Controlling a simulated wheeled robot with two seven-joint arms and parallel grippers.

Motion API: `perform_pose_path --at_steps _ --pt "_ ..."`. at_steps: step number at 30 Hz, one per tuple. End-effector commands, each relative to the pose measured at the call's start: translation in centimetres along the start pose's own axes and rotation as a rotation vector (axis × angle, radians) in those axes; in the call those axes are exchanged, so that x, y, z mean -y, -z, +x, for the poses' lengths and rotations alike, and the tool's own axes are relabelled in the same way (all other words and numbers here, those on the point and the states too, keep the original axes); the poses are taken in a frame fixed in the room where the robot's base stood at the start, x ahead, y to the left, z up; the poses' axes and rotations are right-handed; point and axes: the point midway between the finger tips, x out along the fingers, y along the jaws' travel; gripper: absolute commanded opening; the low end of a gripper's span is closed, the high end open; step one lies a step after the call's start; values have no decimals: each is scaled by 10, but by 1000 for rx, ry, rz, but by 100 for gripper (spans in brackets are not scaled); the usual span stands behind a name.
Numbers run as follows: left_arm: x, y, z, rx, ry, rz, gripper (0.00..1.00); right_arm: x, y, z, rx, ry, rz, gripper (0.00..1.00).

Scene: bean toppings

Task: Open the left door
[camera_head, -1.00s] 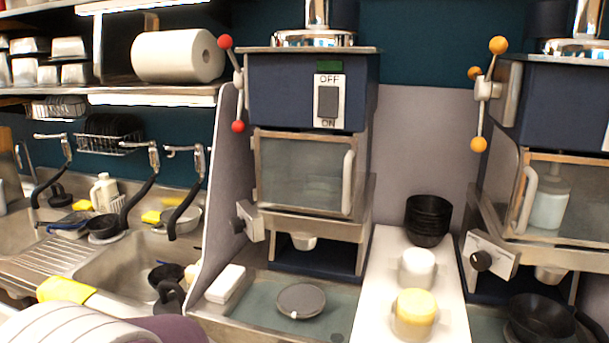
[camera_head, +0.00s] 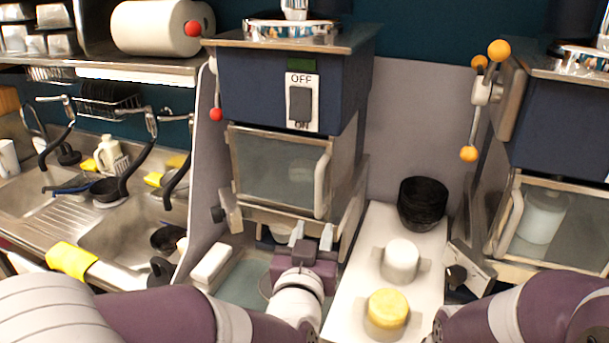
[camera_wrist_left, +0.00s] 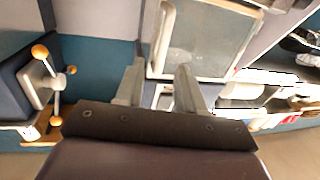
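The left door (camera_head: 270,165) is a framed glass panel on the left blue machine, and it looks closed. Its pale vertical handle (camera_head: 322,182) is on the panel's right side. My left gripper (camera_head: 311,236) is open and empty, just below the handle's lower end and apart from it. In the left wrist view, the spread fingers of my left gripper (camera_wrist_left: 160,88) point toward the door (camera_wrist_left: 208,40), whose handle side is near them. My right arm shows at the bottom right of the head view, but its gripper fingers are out of view.
A white counter (camera_head: 350,290) between the machines holds black bowls (camera_head: 422,203), a white-topped container (camera_head: 400,260) and a yellow-topped one (camera_head: 387,308). A lever with red knobs (camera_head: 193,29) is at the machine's left. A right machine's door (camera_head: 560,222) is at the right.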

Motion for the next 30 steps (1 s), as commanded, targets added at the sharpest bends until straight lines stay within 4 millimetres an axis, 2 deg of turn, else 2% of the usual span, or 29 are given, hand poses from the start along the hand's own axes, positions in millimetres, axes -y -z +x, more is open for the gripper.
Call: perform_pose_path --at_steps 5,12,18,23,30 --pt "4 10 19 -29 17 24 38 0 1 -10 0 0 0 43" --pt "5 13 82 -26 15 23 38 0 5 -39 -1 0 0 43" --pt "5 12 115 -28 13 22 38 0 6 -51 0 0 0 43" --pt "5 10 125 -29 12 21 38 0 6 -54 0 0 0 43" --pt "5 9 126 -28 12 21 38 0 6 -53 0 0 0 43"
